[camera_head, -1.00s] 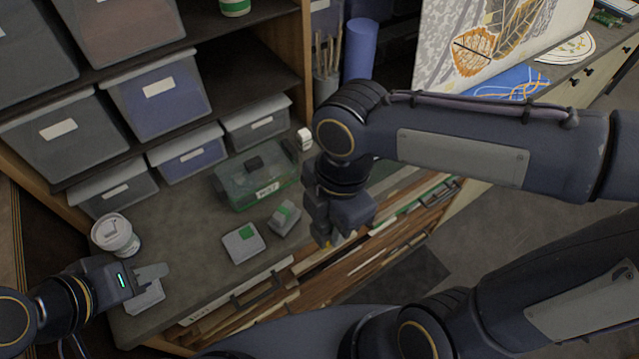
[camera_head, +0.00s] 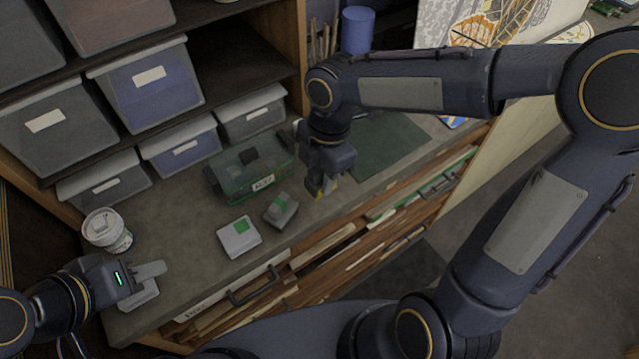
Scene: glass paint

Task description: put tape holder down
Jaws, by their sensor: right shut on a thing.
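My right gripper (camera_head: 322,190) points down low over the grey worktop, to the right of the green clear-lidded box. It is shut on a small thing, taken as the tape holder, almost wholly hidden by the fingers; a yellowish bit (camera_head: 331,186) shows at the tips. I cannot tell whether it touches the worktop. My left gripper (camera_head: 148,272) is at the lower left, over a small pale box (camera_head: 138,295); its finger gap is not clear.
A lidded cup (camera_head: 107,231) is farther left. Shelf bins line the back.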

